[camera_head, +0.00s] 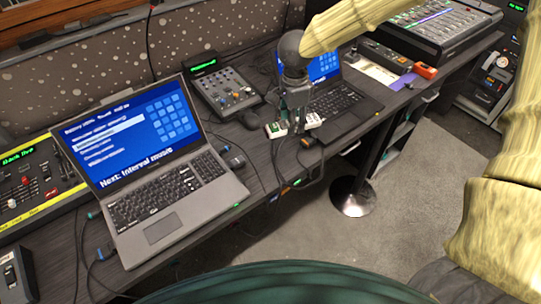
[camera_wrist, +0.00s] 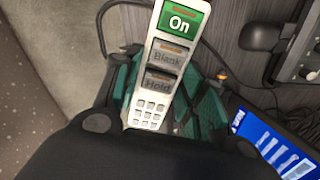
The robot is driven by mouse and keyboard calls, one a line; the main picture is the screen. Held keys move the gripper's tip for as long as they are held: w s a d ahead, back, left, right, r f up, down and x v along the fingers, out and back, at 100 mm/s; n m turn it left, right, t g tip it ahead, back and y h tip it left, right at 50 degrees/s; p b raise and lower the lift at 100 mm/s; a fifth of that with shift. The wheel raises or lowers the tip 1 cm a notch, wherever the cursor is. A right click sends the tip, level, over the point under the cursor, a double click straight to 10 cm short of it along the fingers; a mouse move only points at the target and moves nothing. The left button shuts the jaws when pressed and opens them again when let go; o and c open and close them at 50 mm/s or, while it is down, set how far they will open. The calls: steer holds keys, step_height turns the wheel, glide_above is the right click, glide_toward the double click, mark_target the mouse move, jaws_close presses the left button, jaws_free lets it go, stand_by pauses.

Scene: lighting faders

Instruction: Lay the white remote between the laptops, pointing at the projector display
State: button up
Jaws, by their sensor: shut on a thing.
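My gripper (camera_head: 291,122) is shut on the white remote (camera_head: 313,121) above the desk between the two laptops. In the wrist view the remote (camera_wrist: 157,107) lies between the dark green fingers of my gripper (camera_wrist: 163,92). Its green "On" button is at the far end, followed by grey "Blank" and "Hold" buttons and a keypad. The left laptop (camera_head: 205,166) is open with a blue screen. The right laptop (camera_head: 342,101) is open behind my gripper, its screen partly hidden. Whether the remote touches the desk is unclear. I cannot identify the projector display.
A small mixer (camera_head: 232,98) with a green readout stands behind the gap. Black items and cables lie near my gripper. A large fader desk (camera_head: 437,27) stands at the back right. A yellow-edged fader panel (camera_head: 38,182) is at the left. The desk's front edge is close.

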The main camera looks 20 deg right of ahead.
steer(key=s+d+f+m+b, duration=0.4)
steer(key=s+d+f+m, duration=0.25)
steer(key=m, duration=0.65)
steer(key=m+p, duration=0.1)
glide_above(271, 153)
step_height(271, 153, down, 3)
steer(key=shift+r, duration=0.15)
steer(key=shift+w+f+p, duration=0.1)
steer(key=shift+f+p, duration=0.2)
steer(key=shift+f, duration=1.5)
steer(key=shift+f, duration=0.15)
steer(key=o, duration=1.1)
steer(key=shift+c, duration=0.2)
step_height(271, 153, up, 12)
